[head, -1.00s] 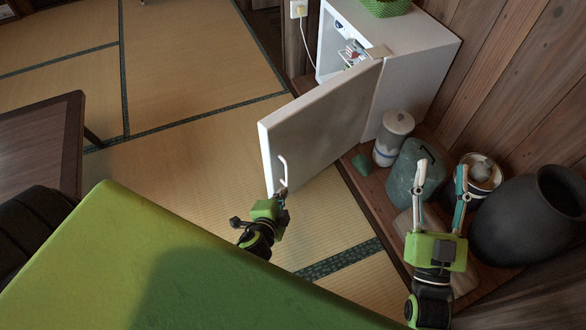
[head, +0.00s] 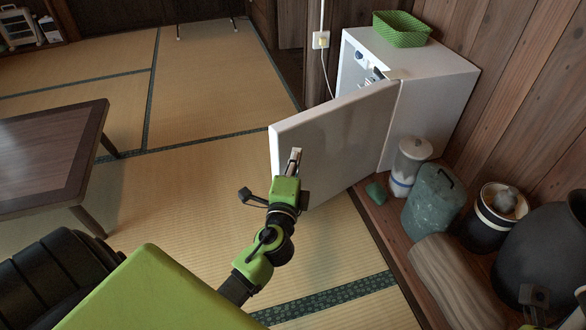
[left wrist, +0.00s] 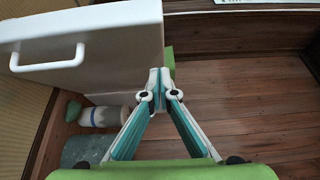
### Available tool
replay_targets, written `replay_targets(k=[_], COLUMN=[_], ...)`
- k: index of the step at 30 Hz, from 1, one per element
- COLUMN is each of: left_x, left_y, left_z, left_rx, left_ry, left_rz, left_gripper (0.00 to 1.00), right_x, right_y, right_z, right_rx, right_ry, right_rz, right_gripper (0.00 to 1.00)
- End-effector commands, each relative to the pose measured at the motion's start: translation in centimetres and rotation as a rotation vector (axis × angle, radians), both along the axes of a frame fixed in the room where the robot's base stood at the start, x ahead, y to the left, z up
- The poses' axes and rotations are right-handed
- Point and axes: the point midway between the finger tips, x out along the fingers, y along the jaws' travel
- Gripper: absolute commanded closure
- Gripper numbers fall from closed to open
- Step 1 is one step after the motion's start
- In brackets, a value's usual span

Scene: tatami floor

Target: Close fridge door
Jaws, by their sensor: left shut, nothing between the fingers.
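The white fridge (head: 432,98) stands against the wooden wall in the head view. Its door (head: 345,135) stands open, swung out over the tatami with its outer face toward me. My left gripper (head: 295,155) is shut and empty, in front of the door's outer face near its free edge, and covers the handle area. In the left wrist view, the door (left wrist: 105,45) with its bar handle (left wrist: 48,62) is at the left. The gripper tips (left wrist: 160,75) overlap the door's edge; contact is unclear. Only a dark part of my right gripper shows at the bottom right; its fingers are out of frame.
A green basket (head: 400,28) sits on the fridge. A white jar (head: 408,165), a green canister (head: 433,200), a dark-banded pot (head: 492,215) and a large black vase (head: 545,250) stand right of the door. A low table (head: 50,155) is at left. Tatami between is clear.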

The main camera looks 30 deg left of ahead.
Motion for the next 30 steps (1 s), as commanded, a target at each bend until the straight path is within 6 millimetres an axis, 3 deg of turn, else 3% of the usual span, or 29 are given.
replay_targets(k=[3,6,15,30], left_x=[2.5,3.8,4.8,4.9], left_y=[1.0,2.2,5.0,5.4], left_z=[0.0,-0.2,-0.2,-0.1], left_rx=[0.003,0.003,-0.001,-0.001], left_ry=[-0.003,0.0,0.002,0.002], left_rz=[0.0,0.002,0.0,-0.003], left_gripper=[1.0,1.0,1.0,1.0], right_x=[0.0,0.1,0.3,0.2], right_y=[0.0,0.0,0.2,0.1], right_z=[-0.5,-0.6,-0.3,0.0], right_rx=[-0.001,-0.002,-0.007,-0.004], right_ry=[0.0,-0.005,-0.019,-0.029], right_rz=[0.0,0.0,0.0,-0.001], right_gripper=[0.55,0.55,0.55,0.55])
